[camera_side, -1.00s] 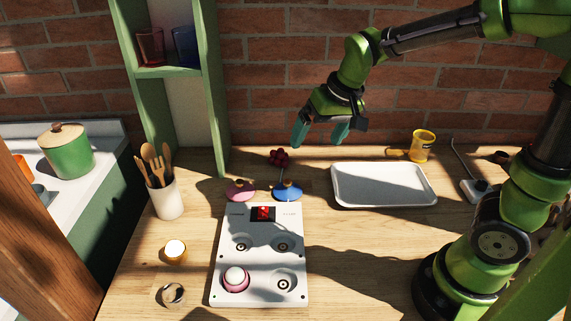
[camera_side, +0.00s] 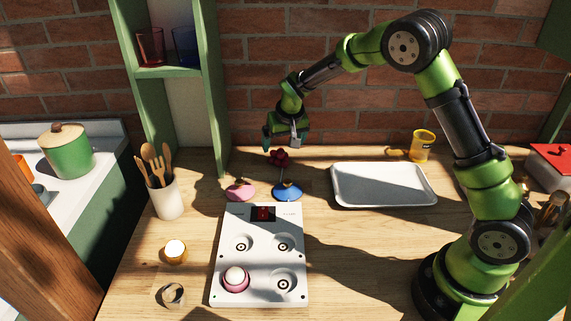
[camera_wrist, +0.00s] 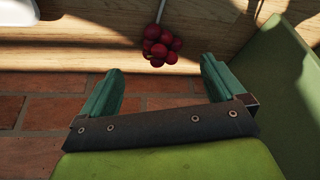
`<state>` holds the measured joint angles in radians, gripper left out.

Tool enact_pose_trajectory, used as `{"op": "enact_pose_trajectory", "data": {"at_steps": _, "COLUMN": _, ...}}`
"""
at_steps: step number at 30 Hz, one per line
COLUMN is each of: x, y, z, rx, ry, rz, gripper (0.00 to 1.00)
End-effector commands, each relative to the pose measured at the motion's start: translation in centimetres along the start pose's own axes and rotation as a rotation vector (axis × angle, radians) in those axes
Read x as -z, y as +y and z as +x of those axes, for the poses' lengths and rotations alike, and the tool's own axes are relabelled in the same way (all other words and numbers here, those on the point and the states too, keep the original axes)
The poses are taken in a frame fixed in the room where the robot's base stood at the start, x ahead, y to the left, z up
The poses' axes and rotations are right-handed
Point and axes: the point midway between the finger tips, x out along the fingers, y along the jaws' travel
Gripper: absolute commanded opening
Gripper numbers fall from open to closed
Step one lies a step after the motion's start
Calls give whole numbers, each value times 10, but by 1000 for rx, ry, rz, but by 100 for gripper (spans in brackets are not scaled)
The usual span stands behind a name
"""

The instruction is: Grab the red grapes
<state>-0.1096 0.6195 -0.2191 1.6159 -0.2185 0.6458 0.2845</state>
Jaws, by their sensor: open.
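The red grapes (camera_side: 279,157) are a small dark red bunch on the wooden table, near the brick wall and behind the blue lid. My gripper (camera_side: 283,143) points down just above and behind the grapes. Its two teal fingers (camera_wrist: 160,68) are apart, with nothing between them. In the side view the fingers partly overlap, and I cannot tell the exact height above the bunch.
A blue lid (camera_side: 287,192) and a pink lid (camera_side: 240,190) lie in front of the grapes. A green shelf (camera_side: 218,100) stands to the left, close to my gripper. A white tray (camera_side: 345,199) lies to the right. The brick wall (camera_side: 250,110) is right behind.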

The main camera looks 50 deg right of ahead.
Motion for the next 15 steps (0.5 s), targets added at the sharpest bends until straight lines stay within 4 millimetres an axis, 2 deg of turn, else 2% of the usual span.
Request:
{"op": "enact_pose_trajectory", "data": {"at_steps": 3, "x": 0, "y": 0, "z": 16, "rx": 0, "ry": 0, "rz": 1, "gripper": 96}}
{"op": "enact_pose_trajectory", "data": {"at_steps": 8, "x": 0, "y": 0, "z": 25, "rx": 1, "ry": -1, "rz": 1, "gripper": 96}}
{"op": "enact_pose_trajectory", "data": {"at_steps": 15, "x": -2, "y": -1, "z": 60, "rx": 0, "ry": -2, "rz": 0, "gripper": 96}}
